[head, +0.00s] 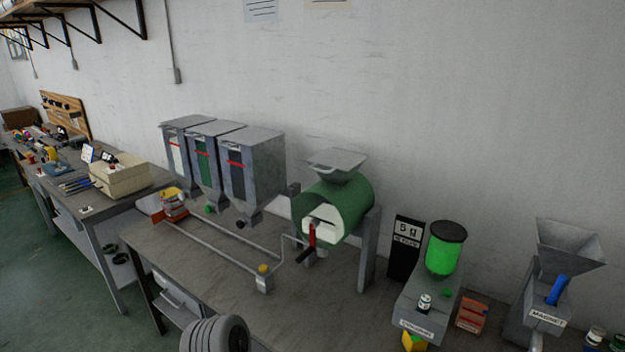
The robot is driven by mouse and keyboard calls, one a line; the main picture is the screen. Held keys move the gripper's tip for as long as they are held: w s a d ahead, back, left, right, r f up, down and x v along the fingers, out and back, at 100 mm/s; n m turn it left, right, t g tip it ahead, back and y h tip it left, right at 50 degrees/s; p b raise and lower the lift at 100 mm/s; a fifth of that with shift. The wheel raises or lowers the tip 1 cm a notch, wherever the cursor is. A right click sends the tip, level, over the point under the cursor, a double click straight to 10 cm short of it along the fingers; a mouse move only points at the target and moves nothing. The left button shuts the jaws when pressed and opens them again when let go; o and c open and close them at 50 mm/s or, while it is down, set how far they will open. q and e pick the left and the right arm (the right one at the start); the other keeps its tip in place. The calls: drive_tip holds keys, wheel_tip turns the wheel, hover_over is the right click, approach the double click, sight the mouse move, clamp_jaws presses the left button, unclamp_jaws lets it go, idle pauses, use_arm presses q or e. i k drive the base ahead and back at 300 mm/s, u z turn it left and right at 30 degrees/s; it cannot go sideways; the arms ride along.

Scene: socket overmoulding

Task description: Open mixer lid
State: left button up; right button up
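The mixer is a green drum (352,203) lying on its side between grey upright stands on the table, right of centre in the head view. On top of it sits a grey square, tray-like piece (337,160) with a narrower neck below. I cannot tell whether this is the lid or an inlet. The drum's near end shows a pale face (325,219) with a red handle (312,236) in front and a dark crank grip (303,255). Neither of my grippers is in view.
Three grey hoppers (252,163) stand left of the mixer. A rail frame (215,247) lies before them. To the right are a black "5 g" sign (405,248), a green-topped dispenser (445,250) and the magnet unit (548,318). The table's front middle (310,310) is clear.

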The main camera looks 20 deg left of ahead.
sight(336, 158)
drive_tip(key=k, duration=0.25)
drive_tip(key=u, duration=1.9)
drive_tip(key=i, duration=0.95)
drive_tip(key=z, duration=0.75)
